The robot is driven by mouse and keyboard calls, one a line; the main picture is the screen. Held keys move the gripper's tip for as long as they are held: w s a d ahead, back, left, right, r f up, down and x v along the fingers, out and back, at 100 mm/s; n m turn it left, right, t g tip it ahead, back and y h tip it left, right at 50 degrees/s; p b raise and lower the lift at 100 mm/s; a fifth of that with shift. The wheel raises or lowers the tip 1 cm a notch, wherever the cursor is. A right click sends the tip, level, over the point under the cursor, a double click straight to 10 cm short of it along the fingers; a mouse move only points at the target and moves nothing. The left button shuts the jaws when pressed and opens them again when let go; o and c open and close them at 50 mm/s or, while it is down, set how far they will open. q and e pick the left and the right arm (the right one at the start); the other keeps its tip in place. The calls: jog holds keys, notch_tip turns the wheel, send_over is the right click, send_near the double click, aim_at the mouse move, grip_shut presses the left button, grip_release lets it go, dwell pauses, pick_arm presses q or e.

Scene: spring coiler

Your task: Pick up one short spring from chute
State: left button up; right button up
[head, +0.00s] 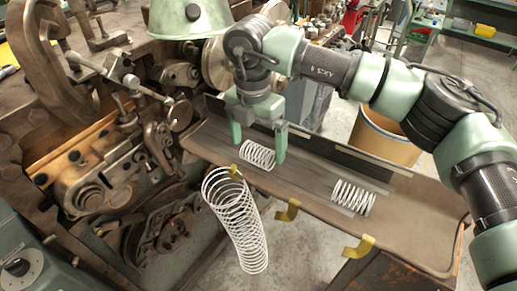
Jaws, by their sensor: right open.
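A short white spring (257,154) lies on the chute (305,180), near its left end by the machine. My right gripper (258,146) is open above the chute, with its green fingers on either side of this spring. I cannot tell whether the fingers touch it. A second short white spring (353,197) lies farther right on the chute, apart from the gripper. A long white spring (238,222) hangs at the chute's front edge by a yellow hook. My left gripper is not in view.
The coiling machine (95,165) fills the left side. A raised dark rail (345,157) runs along the chute's back. A brown drum (385,138) stands behind. The chute is bare between the two short springs.

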aim_at(258, 148)
jog(key=f, duration=0.1)
jog(key=f+p, duration=0.1)
jog(key=shift+w+d+f, duration=0.15)
jog(key=shift+w+f, duration=0.15)
jog(key=shift+w, duration=0.1)
jog(key=shift+f, duration=0.45)
jog(key=shift+s, duration=0.1)
jog(key=c, duration=1.5)
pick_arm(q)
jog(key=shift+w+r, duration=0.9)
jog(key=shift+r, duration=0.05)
pick_arm(e)
jog(key=shift+o, duration=0.2)
